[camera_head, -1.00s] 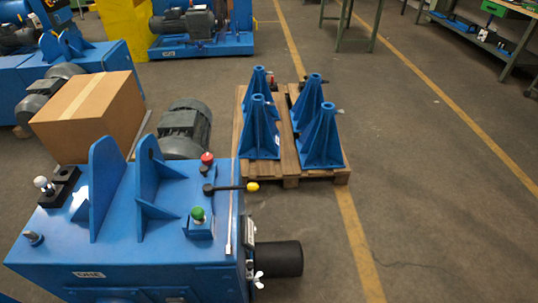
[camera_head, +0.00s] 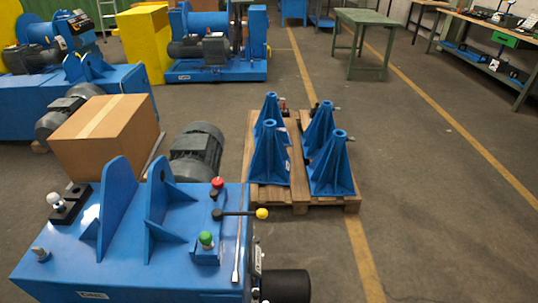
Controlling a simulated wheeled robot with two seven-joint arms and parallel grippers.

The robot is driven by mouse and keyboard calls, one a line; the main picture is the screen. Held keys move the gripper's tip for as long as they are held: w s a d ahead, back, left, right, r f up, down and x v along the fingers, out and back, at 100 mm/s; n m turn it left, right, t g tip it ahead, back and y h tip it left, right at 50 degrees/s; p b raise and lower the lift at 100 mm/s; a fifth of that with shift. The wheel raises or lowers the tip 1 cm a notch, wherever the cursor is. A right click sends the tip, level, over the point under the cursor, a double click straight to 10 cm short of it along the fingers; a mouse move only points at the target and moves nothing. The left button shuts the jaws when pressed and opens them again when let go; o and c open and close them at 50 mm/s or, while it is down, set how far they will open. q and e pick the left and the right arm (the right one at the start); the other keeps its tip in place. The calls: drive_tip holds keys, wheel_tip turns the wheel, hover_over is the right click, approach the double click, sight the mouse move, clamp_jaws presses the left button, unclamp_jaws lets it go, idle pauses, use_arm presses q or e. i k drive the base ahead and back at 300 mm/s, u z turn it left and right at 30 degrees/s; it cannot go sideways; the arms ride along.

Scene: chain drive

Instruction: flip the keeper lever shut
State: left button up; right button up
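A black lever with a yellow knob (camera_head: 262,214) sits on the right part of the blue machine's top (camera_head: 140,262). Its arm lies about level and points right, with the knob over the machine's right edge. It looks like the keeper lever, but I cannot tell for sure. A red knob (camera_head: 217,182) stands just behind it and a green knob (camera_head: 206,239) stands in front of it on a small blue block. Neither of my grippers shows in the head view.
Two upright blue plates (camera_head: 118,205) stand on the machine top. A white-knobbed black block (camera_head: 70,203) sits at its left. A cardboard box (camera_head: 105,135) and grey motor (camera_head: 197,152) are behind.

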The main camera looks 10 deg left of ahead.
sight(217, 214)
drive_tip(key=z, duration=0.55)
drive_tip(key=k, duration=0.65)
drive_tip(key=z, duration=0.55)
drive_tip(key=i, duration=0.45)
drive_tip(key=u, duration=0.9)
drive_tip(key=i, duration=0.95)
drive_tip(key=u, duration=1.05)
